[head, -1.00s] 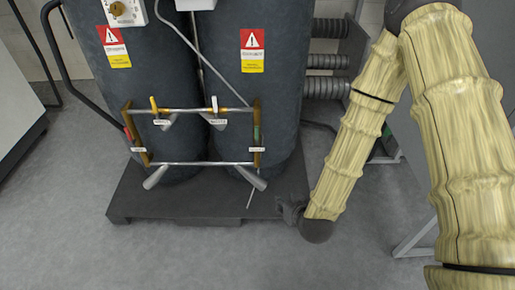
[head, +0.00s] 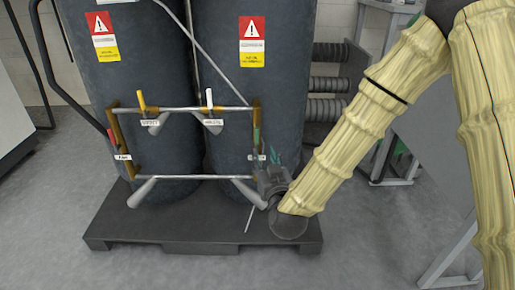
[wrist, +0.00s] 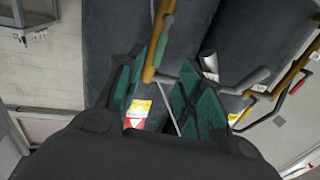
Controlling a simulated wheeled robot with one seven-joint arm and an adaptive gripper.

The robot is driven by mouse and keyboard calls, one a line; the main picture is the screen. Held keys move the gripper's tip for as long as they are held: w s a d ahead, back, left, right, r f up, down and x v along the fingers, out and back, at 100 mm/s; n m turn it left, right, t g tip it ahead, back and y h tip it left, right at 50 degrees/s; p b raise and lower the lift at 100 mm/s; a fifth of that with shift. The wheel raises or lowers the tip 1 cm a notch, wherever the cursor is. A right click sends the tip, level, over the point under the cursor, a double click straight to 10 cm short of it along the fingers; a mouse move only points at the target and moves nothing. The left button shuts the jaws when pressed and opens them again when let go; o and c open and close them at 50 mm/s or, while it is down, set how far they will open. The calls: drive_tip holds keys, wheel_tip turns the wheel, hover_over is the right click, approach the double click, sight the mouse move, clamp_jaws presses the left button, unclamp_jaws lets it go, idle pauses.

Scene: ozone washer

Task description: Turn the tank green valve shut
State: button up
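The green valve handle (head: 256,137) sits on the right brass upright of the pipe frame, in front of the right dark tank (head: 255,90). My gripper (head: 274,158) is just below and right of the handle in the head view. In the wrist view my gripper (wrist: 164,60) has its teal fingers apart, with nothing held between them. The handle appears beyond the fingertips; whether they touch the pipe is unclear.
A red handle (head: 111,136) is on the left upright, with yellow (head: 141,100) and white (head: 209,97) handles on the top pipe. The tanks stand on a dark pallet (head: 150,225). Coiled hoses (head: 328,108) are at right. The front floor is clear.

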sight(257, 137)
drive_tip(key=w+b, duration=0.1)
drive_tip(key=w, duration=0.2)
drive_tip(key=w+a+b, duration=0.1)
drive_tip(key=w, duration=0.2)
drive_tip(key=w+a+b, duration=0.1)
drive_tip(key=w, duration=0.2)
drive_tip(key=shift+b, duration=0.4)
drive_tip(key=shift+w+a+r, duration=0.1)
drive_tip(key=shift+w+r, duration=0.05)
drive_tip(key=shift+w, duration=0.7)
clamp_jaws()
